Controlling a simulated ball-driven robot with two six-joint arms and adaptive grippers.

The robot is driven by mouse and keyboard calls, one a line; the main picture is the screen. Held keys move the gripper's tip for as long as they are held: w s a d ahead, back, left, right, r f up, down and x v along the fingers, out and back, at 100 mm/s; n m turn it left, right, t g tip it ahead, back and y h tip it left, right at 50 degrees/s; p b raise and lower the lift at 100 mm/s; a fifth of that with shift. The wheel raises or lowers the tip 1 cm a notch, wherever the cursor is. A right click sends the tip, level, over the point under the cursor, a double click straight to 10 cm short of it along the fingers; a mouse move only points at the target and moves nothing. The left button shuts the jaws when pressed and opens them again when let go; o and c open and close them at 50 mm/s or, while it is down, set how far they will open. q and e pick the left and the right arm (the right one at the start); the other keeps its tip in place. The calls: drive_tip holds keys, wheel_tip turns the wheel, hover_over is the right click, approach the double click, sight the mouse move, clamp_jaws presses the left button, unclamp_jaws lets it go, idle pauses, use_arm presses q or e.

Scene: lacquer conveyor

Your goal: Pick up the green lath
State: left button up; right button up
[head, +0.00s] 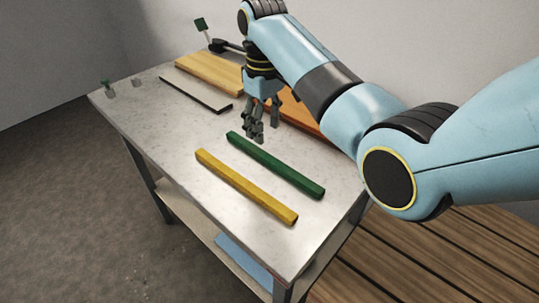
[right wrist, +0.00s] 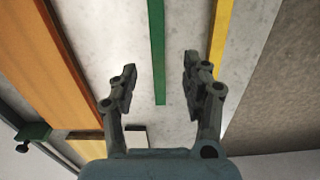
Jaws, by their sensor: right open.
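The green lath (head: 273,164) lies flat on the metal table, beyond and parallel to a yellow lath (head: 245,186). My right gripper (head: 254,135) is above the table near the far left end of the green lath. In the right wrist view my right gripper (right wrist: 158,85) is open and empty. The yellow lath (right wrist: 221,45) shows behind and right of the right finger. My left gripper is in neither view.
The grey table (head: 190,125) is bare around the laths. An orange-brown board (head: 303,117) lies behind my right gripper, and it also shows in the right wrist view (right wrist: 40,65).

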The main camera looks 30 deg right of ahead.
sight(267, 156)
drive_tip(key=f, duration=0.8)
drive_tip(key=shift+d+f, duration=0.2)
drive_tip(key=shift+f, duration=0.2)
clamp_jaws()
